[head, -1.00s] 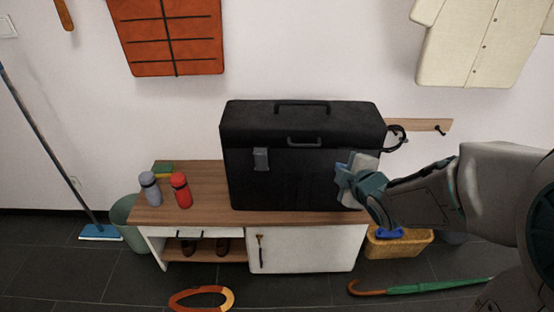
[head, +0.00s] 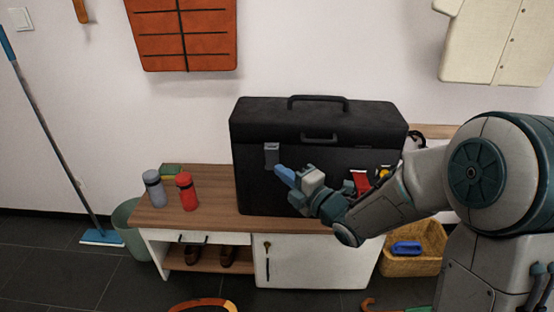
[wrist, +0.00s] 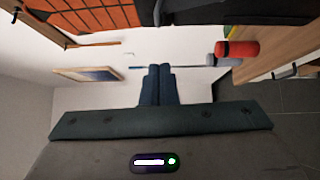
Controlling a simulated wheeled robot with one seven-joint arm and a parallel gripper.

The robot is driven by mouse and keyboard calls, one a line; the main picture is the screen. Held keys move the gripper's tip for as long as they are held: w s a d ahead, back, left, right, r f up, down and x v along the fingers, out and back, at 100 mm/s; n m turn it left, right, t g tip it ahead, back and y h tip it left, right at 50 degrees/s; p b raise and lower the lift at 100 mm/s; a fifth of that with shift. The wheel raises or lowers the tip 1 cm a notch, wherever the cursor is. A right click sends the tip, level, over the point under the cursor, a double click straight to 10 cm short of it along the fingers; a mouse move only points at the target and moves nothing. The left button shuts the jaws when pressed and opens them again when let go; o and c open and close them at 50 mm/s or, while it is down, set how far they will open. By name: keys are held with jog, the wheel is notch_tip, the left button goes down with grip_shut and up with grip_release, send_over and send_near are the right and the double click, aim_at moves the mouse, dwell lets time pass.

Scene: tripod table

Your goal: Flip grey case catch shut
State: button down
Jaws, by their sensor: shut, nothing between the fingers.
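The large black case (head: 318,124) stands upright on the bench with its lid down. Its grey catch (head: 272,155) is on the left of the front face; whether it is fastened is too small to tell. My gripper (head: 284,174) is shut and empty, its blue fingertips just below and right of the catch. I cannot tell whether they touch the case. In the wrist view the shut fingers (wrist: 158,84) point away from the camera, and the catch cannot be made out. A red part (head: 361,182) shows at the right of the front face, partly behind my arm.
A red bottle (head: 187,192) and a grey bottle (head: 154,188) stand on the wooden bench top (head: 215,208), left of the case. A wicker basket (head: 420,262) is on the floor at right. Wall hangings are above. The space before the case's left front is clear.

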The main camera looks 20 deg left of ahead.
jog(key=shift+w+a+r, duration=0.1)
jog(key=shift+w+a, duration=0.45)
jog(key=shift+w, duration=0.4)
jog(key=shift+w+a, duration=0.6)
jog(key=shift+w, duration=0.35)
jog(key=shift+w+a+r, duration=0.1)
jog(key=shift+w+a, duration=0.45)
jog(key=shift+w, duration=0.4)
